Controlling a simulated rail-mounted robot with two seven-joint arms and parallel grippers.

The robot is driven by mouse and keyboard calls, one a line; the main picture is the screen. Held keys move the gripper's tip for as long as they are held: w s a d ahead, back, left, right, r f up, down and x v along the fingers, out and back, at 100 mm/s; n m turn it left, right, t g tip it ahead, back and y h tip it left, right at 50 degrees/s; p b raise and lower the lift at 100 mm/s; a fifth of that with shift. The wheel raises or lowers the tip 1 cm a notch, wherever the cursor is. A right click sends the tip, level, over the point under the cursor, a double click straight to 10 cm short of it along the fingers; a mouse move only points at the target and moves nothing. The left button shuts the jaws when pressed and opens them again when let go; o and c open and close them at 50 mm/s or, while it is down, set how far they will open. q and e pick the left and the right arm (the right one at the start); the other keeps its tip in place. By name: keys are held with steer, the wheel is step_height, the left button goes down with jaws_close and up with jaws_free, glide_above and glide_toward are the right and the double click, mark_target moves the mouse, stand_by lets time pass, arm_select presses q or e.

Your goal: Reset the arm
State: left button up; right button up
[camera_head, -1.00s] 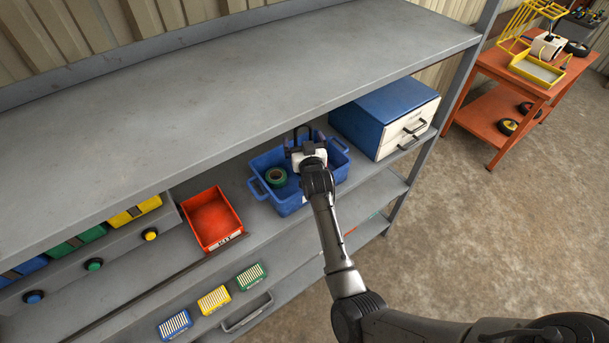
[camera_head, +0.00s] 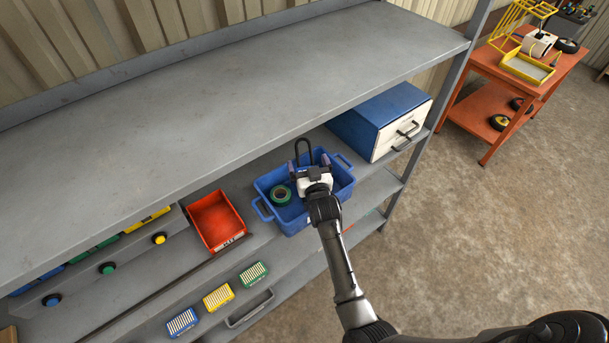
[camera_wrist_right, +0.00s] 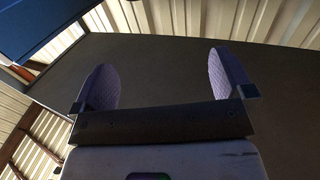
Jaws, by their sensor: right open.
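My right gripper (camera_head: 309,166) is over the blue bin (camera_head: 262,208) on the shelf, at its back right part. Its jaws are open. In the right wrist view the two purple-padded fingers (camera_wrist_right: 160,65) stand wide apart with nothing between them. My right arm reaches in from the lower right of the head view. My left gripper is not in view.
A red bin (camera_head: 215,221) stands left of the blue bin, and a blue cabinet with white drawers (camera_head: 375,120) stands to the right. The grey upper shelf (camera_head: 200,110) overhangs behind the gripper. An orange cart (camera_head: 480,100) stands at the right, with open floor before it.

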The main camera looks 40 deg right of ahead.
steer(key=shift+s, duration=0.2)
stand_by(0.5)
steer(key=s+d+r+m+h+b, duration=0.1)
steer(key=s+d+r+m, duration=0.1)
steer(key=d, duration=0.4)
steer(key=s+d+r+m+b, duration=0.1)
steer(key=s+d+r+m, duration=0.1)
steer(key=d, duration=0.4)
steer(key=s+a+f+n+g+y+p, duration=0.2)
steer(key=s+a+n+g+y+p, duration=0.15)
steer(key=s+a, duration=0.4)
steer(key=s+a+f+n+g+y+p, duration=0.2)
steer(key=s+a+n+g+y+p, duration=0.15)
steer(key=s+a, duration=0.35)
steer(key=s+a+r+n+g+p, duration=0.1)
steer(key=s+a+n+g+p, duration=0.1)
steer(key=s+a, duration=0.4)
steer(key=s+a+n+g+y+p, duration=0.1)
steer(key=s+a+g+p, duration=0.2)
steer(key=s, duration=1)
steer(key=a, duration=0.3)
steer(key=shift+s+a+r+n+g+y, duration=0.3)
steer(key=shift+s+r+n+g, duration=0.05)
steer(key=shift+n+g, duration=0.05)
